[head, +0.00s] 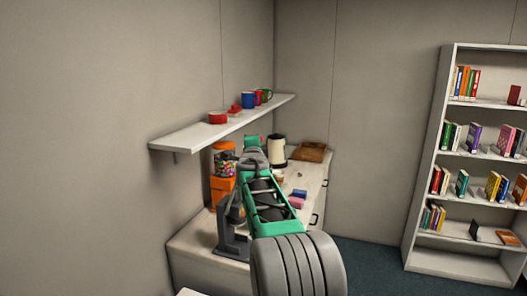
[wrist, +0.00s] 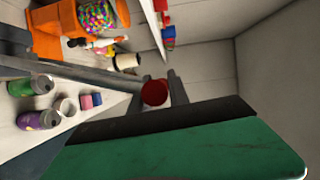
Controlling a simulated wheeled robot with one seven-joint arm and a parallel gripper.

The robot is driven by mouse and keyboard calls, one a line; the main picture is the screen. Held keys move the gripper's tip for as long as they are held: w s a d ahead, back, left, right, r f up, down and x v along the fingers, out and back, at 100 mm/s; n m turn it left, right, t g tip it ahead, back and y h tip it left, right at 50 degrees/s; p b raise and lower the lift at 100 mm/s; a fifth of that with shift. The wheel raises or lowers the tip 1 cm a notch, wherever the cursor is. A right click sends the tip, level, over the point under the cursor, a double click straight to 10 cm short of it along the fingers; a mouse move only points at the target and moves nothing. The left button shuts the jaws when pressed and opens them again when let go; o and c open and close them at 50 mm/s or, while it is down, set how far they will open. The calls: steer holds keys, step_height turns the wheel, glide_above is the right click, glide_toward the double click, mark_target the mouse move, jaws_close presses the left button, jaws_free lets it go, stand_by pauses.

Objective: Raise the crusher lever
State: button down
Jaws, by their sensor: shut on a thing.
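The crusher (head: 232,240) is a dark grey stand on the near part of the counter, left of my green arm in the head view. Its upper part is partly hidden behind my arm. In the wrist view, a long grey bar, the crusher lever (wrist: 75,72), runs in from the left to a round red grip (wrist: 154,93). My gripper (wrist: 168,90) is shut on the red grip, with its grey fingers at the grip. In the head view the fingers and grip are too small and covered to make out clearly.
A white wall shelf (head: 190,136) with cups hangs close above my arm. An orange candy machine (head: 221,187) stands behind the crusher. Cans, including a purple one (wrist: 38,120), stand on the counter (head: 190,250). A bookcase (head: 430,160) is at right.

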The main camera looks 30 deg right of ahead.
steer(key=shift+w+a+r, duration=0.25)
steer(key=shift+w+r, duration=0.05)
steer(key=shift+r, duration=0.1)
steer(key=c, duration=1.3)
jaws_free()
steer(key=shift+w+a, duration=0.1)
steer(key=shift+a, duration=0.05)
steer(key=shift+o, duration=0.2)
steer(key=shift+f, duration=0.2)
steer(key=shift+s, duration=0.25)
steer(key=b+v, duration=0.3)
steer(key=v, duration=0.4)
steer(key=shift+b, duration=0.3)
steer(key=shift+a, duration=0.2)
